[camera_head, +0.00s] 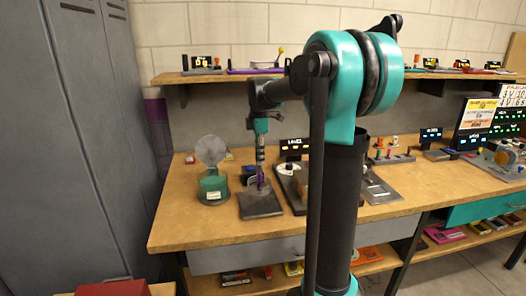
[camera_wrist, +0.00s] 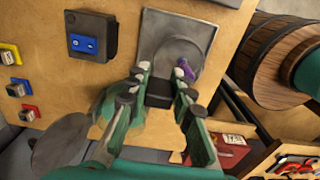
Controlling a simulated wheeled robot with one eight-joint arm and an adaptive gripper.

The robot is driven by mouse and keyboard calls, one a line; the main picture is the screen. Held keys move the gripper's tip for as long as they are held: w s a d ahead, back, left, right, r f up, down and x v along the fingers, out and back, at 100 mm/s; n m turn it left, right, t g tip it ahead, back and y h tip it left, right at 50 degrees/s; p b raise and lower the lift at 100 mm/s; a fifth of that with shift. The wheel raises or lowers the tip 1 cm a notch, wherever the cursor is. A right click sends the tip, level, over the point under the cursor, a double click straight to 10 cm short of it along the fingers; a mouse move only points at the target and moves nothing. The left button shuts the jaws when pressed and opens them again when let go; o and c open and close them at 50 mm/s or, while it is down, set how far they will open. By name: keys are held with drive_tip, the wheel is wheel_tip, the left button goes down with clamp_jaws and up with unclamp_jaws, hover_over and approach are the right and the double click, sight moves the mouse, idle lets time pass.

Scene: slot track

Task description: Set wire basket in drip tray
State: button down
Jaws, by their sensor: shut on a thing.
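My gripper (camera_head: 260,173) points down over a dark square plate with a raised rim (camera_head: 260,206), which looks like the drip tray, on the bench. In the wrist view, my gripper's fingers (camera_wrist: 163,80) reach over the near part of this plate (camera_wrist: 155,25). A purple part (camera_wrist: 184,70), probably of the wire basket, shows at the right fingertip; it also shows below the gripper in the head view (camera_head: 262,187). My gripper is shut on it. The basket's mesh is too small to make out, and I cannot tell whether it touches the plate.
A green device with a round disc (camera_head: 212,178) stands close left of the plate. A device with a dark sign (camera_head: 294,146) stands close right. A blue-buttoned box (camera_wrist: 90,40) sits beside the plate. The bench's front left is clear.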

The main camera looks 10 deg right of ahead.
drive_tip(key=shift+f, duration=3.3)
drive_tip(key=c, duration=1.2)
unclamp_jaws()
